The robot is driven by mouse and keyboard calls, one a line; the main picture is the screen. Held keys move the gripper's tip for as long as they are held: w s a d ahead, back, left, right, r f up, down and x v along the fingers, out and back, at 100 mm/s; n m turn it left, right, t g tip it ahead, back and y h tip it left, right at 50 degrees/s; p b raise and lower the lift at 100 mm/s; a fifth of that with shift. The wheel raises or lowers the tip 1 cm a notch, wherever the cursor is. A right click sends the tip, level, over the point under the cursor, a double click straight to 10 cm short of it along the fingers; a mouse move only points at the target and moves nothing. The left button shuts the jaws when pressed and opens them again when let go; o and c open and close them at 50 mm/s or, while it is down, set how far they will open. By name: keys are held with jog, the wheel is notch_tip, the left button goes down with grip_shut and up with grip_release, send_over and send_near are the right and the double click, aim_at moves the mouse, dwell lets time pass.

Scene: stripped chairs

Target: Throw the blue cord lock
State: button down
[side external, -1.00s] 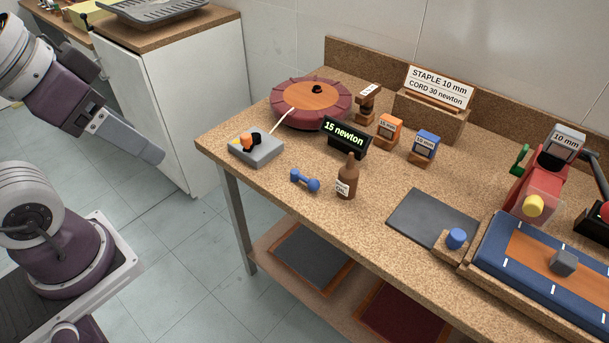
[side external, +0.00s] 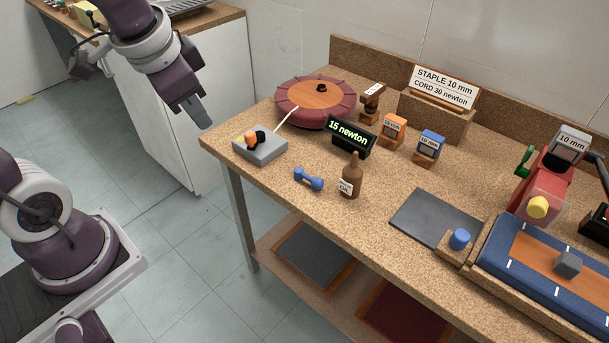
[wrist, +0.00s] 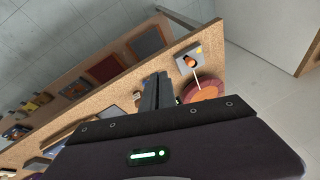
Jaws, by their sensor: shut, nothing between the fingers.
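A pale cord runs from the round red cushion (side external: 316,103) to a grey box (side external: 261,145) at the table's left corner. The box carries an orange knob (side external: 251,141) and a black part; I see no blue on it. The box also shows in the wrist view (wrist: 182,56), beyond the fingers. Other blue things are a dumbbell-shaped piece (side external: 308,179) and a blue knob (side external: 460,238) on a wooden block; I cannot tell whether either is the cord lock. My gripper (side external: 204,122) is shut and empty, left of the grey box and apart from it.
A brown bottle (side external: 351,177) and a "15 newton" display (side external: 349,137) stand right of the box. Orange (side external: 393,129) and blue (side external: 430,145) labelled blocks stand behind. A white cabinet (side external: 150,125) is at the left. The table's front left edge is clear.

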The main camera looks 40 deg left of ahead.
jog(key=w+f+m+g+h, duration=0.1)
jog(key=w+f+m, duration=0.2)
jog(key=w+f, duration=0.5)
jog(key=m+h, duration=0.1)
jog(key=h, duration=0.2)
send_near(308, 178)
jog(key=s+f, duration=0.1)
jog(key=f, duration=0.1)
jog(key=s+f, duration=0.1)
jog(key=f, duration=0.1)
jog(key=s+f, duration=0.1)
jog(key=f, duration=0.1)
jog(key=shift+s+d+f, duration=0.1)
jog(key=shift+d+f, duration=0.05)
jog(key=shift+d, duration=0.1)
jog(key=w+d, duration=0.1)
jog(key=w, duration=0.2)
jog(key=shift+d+f, duration=0.15)
jog(key=shift+d, duration=0.25)
jog(key=shift+w+d, duration=0.1)
jog(key=shift+w, duration=0.05)
